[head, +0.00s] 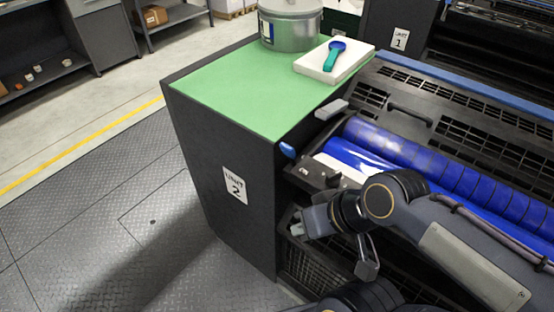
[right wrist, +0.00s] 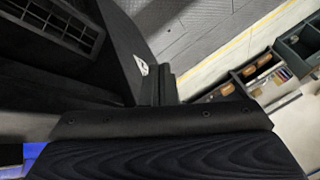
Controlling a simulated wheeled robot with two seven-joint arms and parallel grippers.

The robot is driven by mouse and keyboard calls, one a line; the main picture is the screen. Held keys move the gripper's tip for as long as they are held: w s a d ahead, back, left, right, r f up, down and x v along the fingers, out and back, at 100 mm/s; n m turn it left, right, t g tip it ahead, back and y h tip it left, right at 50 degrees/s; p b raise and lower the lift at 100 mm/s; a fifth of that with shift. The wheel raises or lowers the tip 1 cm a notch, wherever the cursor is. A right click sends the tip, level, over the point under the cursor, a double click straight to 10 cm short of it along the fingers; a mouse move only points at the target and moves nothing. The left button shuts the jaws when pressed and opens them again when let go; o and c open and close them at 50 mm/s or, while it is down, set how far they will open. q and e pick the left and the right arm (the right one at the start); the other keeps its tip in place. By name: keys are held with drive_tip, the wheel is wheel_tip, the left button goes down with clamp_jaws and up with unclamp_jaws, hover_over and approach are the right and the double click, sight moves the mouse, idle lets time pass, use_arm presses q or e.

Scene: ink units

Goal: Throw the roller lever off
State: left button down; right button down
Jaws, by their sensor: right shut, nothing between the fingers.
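The likely roller lever shows as a blue knob (head: 287,150) at the left end of the ink unit, beside the dark side panel marked unit 2. The rest of the lever is hard to make out. My right gripper (head: 297,229) is shut and empty, below the blue knob and apart from it, in front of the unit's left end. In the right wrist view its dark fingers (right wrist: 166,88) are closed together, and the lever cannot be made out there. My left gripper is not in view.
Blue rollers (head: 400,160) run to the right behind my right arm. A green top (head: 240,95) carries a metal can (head: 290,28) and a white block (head: 318,70) with a blue-green tool (head: 335,55). The floor (head: 100,225) at left is clear.

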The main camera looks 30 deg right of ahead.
sight(286, 151)
wheel_tip(286, 151, down, 10)
drive_tip(key=w+d+n+g+h+b, duration=0.2)
drive_tip(key=n+g+h, duration=0.1)
drive_tip(key=g+h, duration=0.75)
drive_tip(key=w+a+r+n+t+h+b, duration=0.1)
drive_tip(key=w+a+r+n+t+h, duration=0.2)
drive_tip(key=w+a+t+h, duration=0.7)
drive_tip(key=r+t+h, duration=0.1)
drive_tip(key=t+h, duration=0.2)
drive_tip(key=h, duration=0.1)
drive_tip(key=shift+t, duration=0.35)
drive_tip(key=shift+r, duration=0.1)
drive_tip(key=p+x, duration=0.3)
drive_tip(key=x, duration=1.1)
drive_tip(key=shift+d, duration=0.1)
